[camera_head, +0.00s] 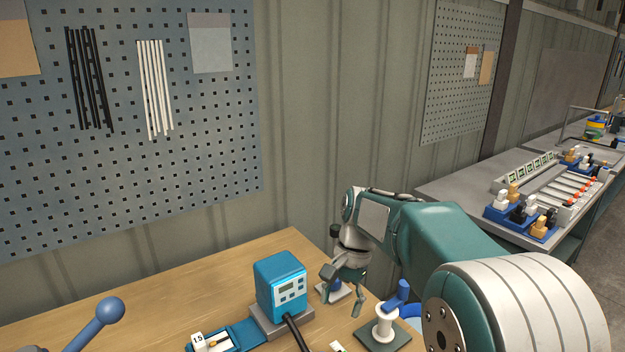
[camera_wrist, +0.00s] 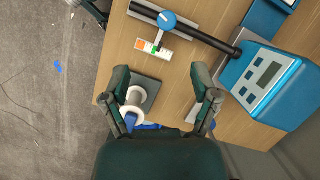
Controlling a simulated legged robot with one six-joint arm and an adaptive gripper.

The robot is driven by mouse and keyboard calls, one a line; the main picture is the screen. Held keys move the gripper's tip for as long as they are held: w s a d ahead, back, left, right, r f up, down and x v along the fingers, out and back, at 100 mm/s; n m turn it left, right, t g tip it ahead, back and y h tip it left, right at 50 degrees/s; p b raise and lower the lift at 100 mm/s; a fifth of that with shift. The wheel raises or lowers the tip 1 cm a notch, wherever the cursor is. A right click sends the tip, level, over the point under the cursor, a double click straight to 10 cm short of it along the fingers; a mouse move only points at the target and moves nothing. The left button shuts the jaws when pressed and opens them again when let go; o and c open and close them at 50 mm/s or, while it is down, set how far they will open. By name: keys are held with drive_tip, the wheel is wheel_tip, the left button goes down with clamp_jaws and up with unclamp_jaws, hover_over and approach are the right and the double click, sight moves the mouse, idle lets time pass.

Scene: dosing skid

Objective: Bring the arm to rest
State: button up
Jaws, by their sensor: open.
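My arm reaches in from the lower right of the head view. My gripper (camera_head: 342,297) hangs over the right part of the wooden bench (camera_head: 215,270), fingers pointing down. It is open with nothing between its fingers. In the wrist view my gripper (camera_wrist: 160,85) shows two spread fingers over the bench. A white spool-like fitting with a blue handle (camera_head: 385,325) stands on a dark plate just right of the gripper. In the wrist view this fitting (camera_wrist: 133,97) shows beside the left finger; whether they touch is unclear.
A blue box with a display (camera_head: 281,284) stands left of the gripper. A dark pipe with a blue knob (camera_wrist: 168,20) and a coloured label strip (camera_wrist: 154,49) lie ahead in the wrist view. A blue ball-ended lever (camera_head: 109,310) is at lower left. A pegboard (camera_head: 120,120) hangs behind.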

drive_tip(key=s+d+r+n+t, duration=0.1)
drive_tip(key=s+d+n+t, duration=0.1)
drive_tip(key=s, duration=0.5)
drive_tip(key=s+d+r+n+t+h, duration=0.1)
drive_tip(key=s+d+r+n+t, duration=0.1)
drive_tip(key=s, duration=0.5)
drive_tip(key=s+d+r+n+t+h, duration=0.1)
drive_tip(key=s+d+t, duration=0.3)
drive_tip(key=s, duration=0.4)
drive_tip(key=shift+d+r+n+t, duration=0.15)
drive_tip(key=shift+d+n+t, duration=0.15)
drive_tip(key=shift+d+n, duration=0.35)
drive_tip(key=shift+w, duration=0.1)
drive_tip(key=w+a+f+n+g, duration=0.3)
drive_tip(key=w+a+n, duration=0.3)
drive_tip(key=w, duration=0.4)
drive_tip(key=w+a+f+n+g, duration=0.3)
drive_tip(key=w+a+n, duration=0.35)
drive_tip(key=w, duration=0.25)
drive_tip(key=shift+m, duration=0.4)
wheel_tip(320, 180, down, 11)
drive_tip(key=shift+w+a+f, duration=0.1)
drive_tip(key=shift+w+a, duration=0.05)
